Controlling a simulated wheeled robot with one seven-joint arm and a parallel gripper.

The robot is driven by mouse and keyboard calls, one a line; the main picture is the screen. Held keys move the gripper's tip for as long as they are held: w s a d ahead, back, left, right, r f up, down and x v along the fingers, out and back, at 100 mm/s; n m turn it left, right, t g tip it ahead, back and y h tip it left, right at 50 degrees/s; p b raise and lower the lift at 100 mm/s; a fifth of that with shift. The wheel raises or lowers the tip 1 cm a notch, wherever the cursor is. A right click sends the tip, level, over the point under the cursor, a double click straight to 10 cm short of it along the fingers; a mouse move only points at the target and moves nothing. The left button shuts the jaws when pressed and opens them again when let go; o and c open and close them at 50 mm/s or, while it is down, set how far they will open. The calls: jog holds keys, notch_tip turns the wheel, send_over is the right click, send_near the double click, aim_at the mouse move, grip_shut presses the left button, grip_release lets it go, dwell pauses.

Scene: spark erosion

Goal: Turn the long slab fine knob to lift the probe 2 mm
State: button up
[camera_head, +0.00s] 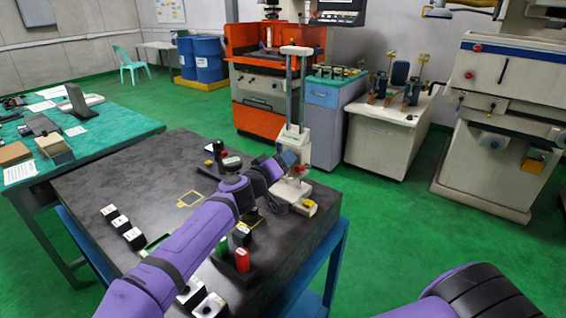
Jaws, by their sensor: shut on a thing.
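A tall white measuring stand (292,138) stands upright on the far right part of the dark granite table (130,175). It has a white crossbar on top and a pale base with small red and yellow parts. My purple arm reaches from the lower left to this stand. My gripper (289,159) is at the front of the stand's lower column, shut on a small part there, apparently the long slab fine knob. The fingertips and the knob are too small and too covered to make out. The probe tip and its height cannot be told.
Black-and-white blocks (122,226) stand on the table's left side. A holder with a red cylinder (242,260) and a green one is near the front. A black piece (217,152) stands behind my arm. An orange machine (262,110) stands beyond the table.

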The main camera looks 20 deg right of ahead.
jog(key=shift+m, duration=0.3)
jog(key=shift+f, duration=0.1)
jog(key=o, duration=0.6)
jog(key=shift+o, duration=0.2)
jog(key=shift+a, duration=0.1)
jog(key=v, duration=1)
jog(key=shift+s+a, duration=0.3)
